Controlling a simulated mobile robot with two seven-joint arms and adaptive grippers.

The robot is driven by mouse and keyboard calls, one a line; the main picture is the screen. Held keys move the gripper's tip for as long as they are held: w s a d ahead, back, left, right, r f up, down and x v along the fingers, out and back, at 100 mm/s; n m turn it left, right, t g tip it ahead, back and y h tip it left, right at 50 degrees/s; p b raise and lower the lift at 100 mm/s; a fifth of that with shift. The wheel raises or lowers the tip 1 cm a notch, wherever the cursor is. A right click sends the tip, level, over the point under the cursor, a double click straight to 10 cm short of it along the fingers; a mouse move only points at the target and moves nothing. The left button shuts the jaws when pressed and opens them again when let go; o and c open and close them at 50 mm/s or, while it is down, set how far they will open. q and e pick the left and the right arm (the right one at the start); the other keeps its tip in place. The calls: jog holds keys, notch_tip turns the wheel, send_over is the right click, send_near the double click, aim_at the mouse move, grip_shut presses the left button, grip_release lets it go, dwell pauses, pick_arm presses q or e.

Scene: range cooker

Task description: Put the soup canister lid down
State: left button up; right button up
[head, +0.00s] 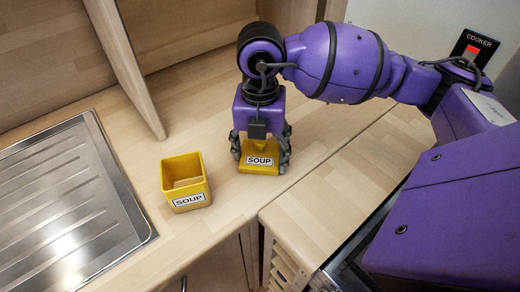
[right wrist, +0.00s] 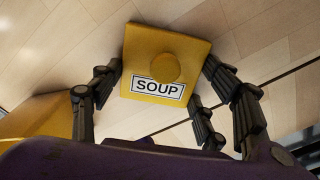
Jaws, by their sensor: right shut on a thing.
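The yellow soup canister lid (head: 262,170) is square, with a round knob and a white SOUP label. It is at the worktop to the right of the canister; I cannot tell whether it touches the surface. My right gripper (head: 261,157) points down over it and is shut on it, with fingers around the lid in the right wrist view (right wrist: 165,70). The open yellow soup canister (head: 186,182) stands upright on the worktop, apart from the lid; part of it shows at the left of the right wrist view (right wrist: 40,117). My left gripper is not in view.
A metal sink drainer (head: 65,200) lies to the left. A wooden upright panel (head: 125,65) stands behind the canister. The worktop (head: 225,215) is clear between canister and lid. A seam and the worktop's front edge lie close to the lid. A cooker switch (head: 473,48) is on the wall.

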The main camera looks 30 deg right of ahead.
aim_at(260, 156)
jog(key=o, duration=1)
jog(key=shift+o, duration=0.2)
notch_tip(260, 156, up, 12)
jog(key=shift+r+p, duration=0.2)
jog(key=shift+p, duration=0.2)
